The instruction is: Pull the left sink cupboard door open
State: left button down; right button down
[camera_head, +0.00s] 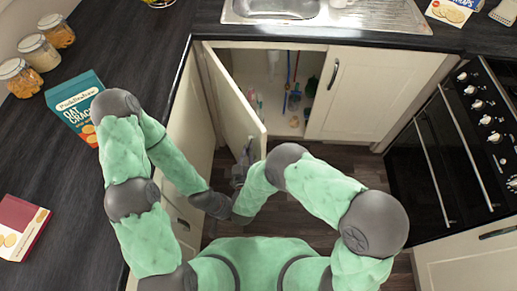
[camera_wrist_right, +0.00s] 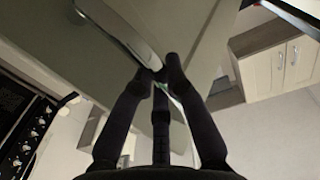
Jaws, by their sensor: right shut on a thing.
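The left sink cupboard door (camera_head: 231,98) is cream and stands swung well open, its free edge toward me. My right gripper (camera_head: 242,168) is at the door's free edge, by the handle, and partly hidden by my forearm. In the right wrist view the door (camera_wrist_right: 60,45) fills the upper left, and my right gripper (camera_wrist_right: 160,76) has its fingertips shut on the end of the metal handle (camera_wrist_right: 118,28).
The open cupboard (camera_head: 270,82) shows bottles and pipes inside. The right door (camera_head: 358,92) with its dark handle is shut. An oven (camera_head: 455,150) stands to the right. The dark worktop (camera_head: 120,40) holds jars and a cracker box (camera_head: 75,108). The floor between is narrow.

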jog(key=shift+s+a+f, duration=0.2)
jog(key=shift+s+a, duration=0.05)
jog(key=shift+s, duration=0.05)
jog(key=c, duration=1.3)
grip_release()
jog(key=shift+r, duration=0.1)
jog(key=shift+w+r, duration=0.1)
jog(key=shift+r, duration=0.05)
